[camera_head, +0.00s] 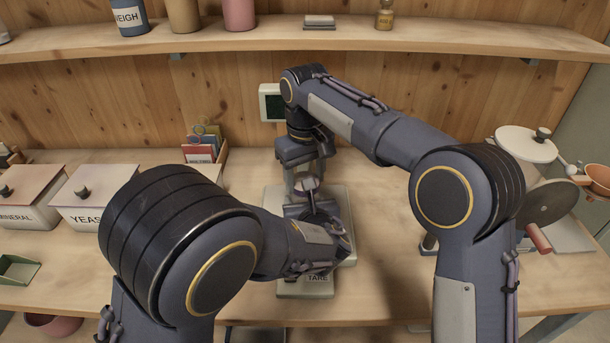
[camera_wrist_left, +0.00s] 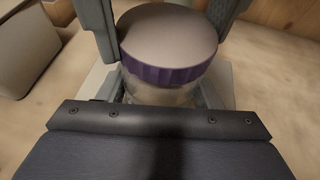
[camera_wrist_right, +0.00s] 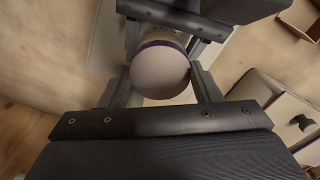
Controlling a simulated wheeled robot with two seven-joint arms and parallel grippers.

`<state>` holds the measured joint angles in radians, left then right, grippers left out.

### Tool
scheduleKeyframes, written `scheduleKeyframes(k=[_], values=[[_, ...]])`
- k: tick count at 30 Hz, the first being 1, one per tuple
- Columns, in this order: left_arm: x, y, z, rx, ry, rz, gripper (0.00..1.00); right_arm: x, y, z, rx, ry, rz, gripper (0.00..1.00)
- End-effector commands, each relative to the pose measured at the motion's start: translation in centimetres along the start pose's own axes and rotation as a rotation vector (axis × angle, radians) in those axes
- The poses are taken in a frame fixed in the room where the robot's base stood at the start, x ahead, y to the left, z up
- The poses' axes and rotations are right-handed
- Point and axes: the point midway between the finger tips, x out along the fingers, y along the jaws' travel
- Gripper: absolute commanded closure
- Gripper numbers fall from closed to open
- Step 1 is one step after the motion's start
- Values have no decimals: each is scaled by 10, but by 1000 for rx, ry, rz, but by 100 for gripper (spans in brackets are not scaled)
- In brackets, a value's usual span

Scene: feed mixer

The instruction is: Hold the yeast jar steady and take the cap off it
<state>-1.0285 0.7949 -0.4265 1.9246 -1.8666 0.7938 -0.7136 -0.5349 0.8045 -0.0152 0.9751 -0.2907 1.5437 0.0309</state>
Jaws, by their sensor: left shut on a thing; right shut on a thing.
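The yeast jar shows in the left wrist view as a clear glass body (camera_wrist_left: 162,95) under a cap (camera_wrist_left: 168,45) with a grey top and a ribbed purple rim. I see no gap between cap and jar. My left gripper (camera_wrist_left: 160,90) is shut around the jar body from the side. My right gripper (camera_head: 306,186) reaches down from above and is shut on the cap, whose pale top (camera_wrist_right: 160,72) fills the space between its fingers in the right wrist view. In the head view, the arms hide most of the jar, above the scale.
The pale scale (camera_head: 340,200) lies under the grippers. Lidded bins (camera_head: 92,198) and a card box (camera_head: 205,158) stand left. A white lidded pot (camera_head: 527,146) and a round dark disc (camera_head: 548,203) are right. A shelf (camera_head: 430,38) crosses behind.

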Motion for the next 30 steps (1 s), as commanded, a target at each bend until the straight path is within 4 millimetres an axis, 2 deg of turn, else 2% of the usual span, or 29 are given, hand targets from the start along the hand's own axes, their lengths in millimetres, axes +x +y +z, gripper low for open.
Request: scheduleKeyframes(k=[12,18,22,30], values=[[0,0,0,0,0,0,100,0,1,0,-1161,2,0,70],[0,0,0,0,0,-1,100,-1,1,0,-1646,1,0,70],[0,0,0,0,0,-1,100,-1,1,-1,-1818,1,2,70],[0,0,0,0,0,-1,100,-1,1,-1,-1825,0,4,70]])
